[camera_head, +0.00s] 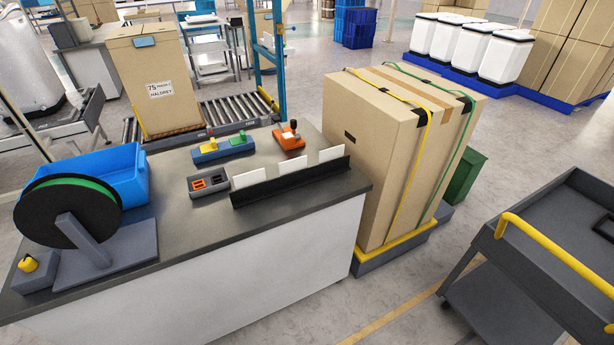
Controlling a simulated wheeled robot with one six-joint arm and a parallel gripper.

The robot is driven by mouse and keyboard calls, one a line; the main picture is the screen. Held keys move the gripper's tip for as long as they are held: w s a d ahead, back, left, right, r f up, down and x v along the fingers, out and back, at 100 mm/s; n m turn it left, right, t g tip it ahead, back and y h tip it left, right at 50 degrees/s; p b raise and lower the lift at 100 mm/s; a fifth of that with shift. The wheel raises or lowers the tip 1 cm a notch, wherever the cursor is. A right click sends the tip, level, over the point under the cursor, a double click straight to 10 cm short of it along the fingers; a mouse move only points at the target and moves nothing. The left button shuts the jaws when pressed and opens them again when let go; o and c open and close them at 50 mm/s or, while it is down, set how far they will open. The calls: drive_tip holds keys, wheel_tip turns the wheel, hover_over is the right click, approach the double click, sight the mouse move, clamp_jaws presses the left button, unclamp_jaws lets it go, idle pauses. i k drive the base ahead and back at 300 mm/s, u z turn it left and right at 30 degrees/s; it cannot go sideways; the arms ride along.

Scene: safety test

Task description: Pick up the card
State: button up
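Three white cards stand upright in a row in a long black holder (290,186) on the dark worktop of the bench. The left card (249,178), the middle card (293,165) and the right card (331,154) show their upper parts; the holder's front hides their lower edges. The frame does not show which one is the task's card. My gripper is not in view.
On the bench (190,240) are a strap reel (68,212), a blue bin (122,172), a grey box with orange and black pieces (208,183), yellow and green tools (223,146) and an orange tool (290,138). A strapped carton (375,150) and a dark cart (560,245) stand to the right.

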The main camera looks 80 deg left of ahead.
sight(256, 177)
drive_tip(key=i, duration=0.6)
drive_tip(key=u, duration=4)
drive_tip(key=i, duration=1.7)
